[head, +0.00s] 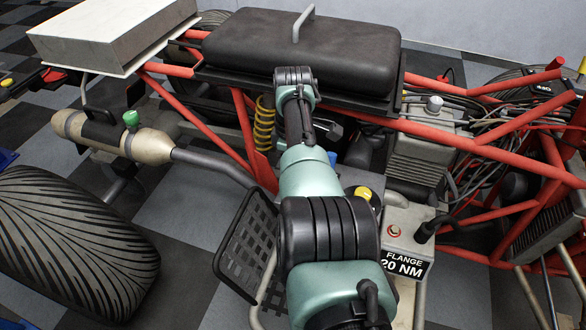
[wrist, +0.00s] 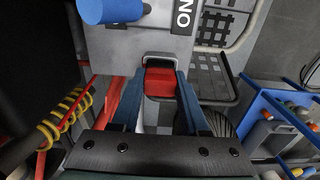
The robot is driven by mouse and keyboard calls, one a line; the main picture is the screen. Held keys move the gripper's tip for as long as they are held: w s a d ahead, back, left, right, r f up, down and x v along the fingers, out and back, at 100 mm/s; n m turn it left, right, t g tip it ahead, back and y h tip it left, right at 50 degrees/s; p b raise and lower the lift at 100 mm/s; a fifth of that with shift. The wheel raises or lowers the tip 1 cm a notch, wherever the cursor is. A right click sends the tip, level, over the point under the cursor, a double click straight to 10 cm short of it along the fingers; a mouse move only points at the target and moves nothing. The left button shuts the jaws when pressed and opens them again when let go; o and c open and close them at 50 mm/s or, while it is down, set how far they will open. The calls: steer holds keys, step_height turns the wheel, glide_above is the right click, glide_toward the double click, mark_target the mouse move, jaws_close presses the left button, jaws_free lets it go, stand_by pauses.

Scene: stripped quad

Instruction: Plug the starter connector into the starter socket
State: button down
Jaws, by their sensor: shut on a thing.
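In the wrist view, the two blue fingers of my gripper (wrist: 161,80) are closed on a red block (wrist: 160,82), which appears to be the starter connector. The far end of the block meets a dark opening with a pale rim (wrist: 159,56) in a grey panel (wrist: 130,45); this may be the starter socket. I cannot tell whether the block is inside it or just in front of it. In the head view, my own arm hides the gripper, the block and the opening.
A blue cylinder (wrist: 108,11) sticks out above the left finger. A yellow spring (wrist: 62,118) and red tubes lie left. A black mesh plate (wrist: 208,75) and a blue cart (wrist: 275,115) are right. The black seat (head: 300,50) and red frame (head: 440,137) surround my arm.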

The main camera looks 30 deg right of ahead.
steer(key=shift+f+b, duration=0.85)
steer(key=shift+f, duration=0.1)
steer(key=shift+c, duration=1.7)
jaws_free()
steer(key=shift+r, duration=0.1)
step_height(320, 180, up, 13)
steer(key=p, duration=0.6)
steer(key=shift+p, duration=0.3)
steer(key=shift+f, duration=0.2)
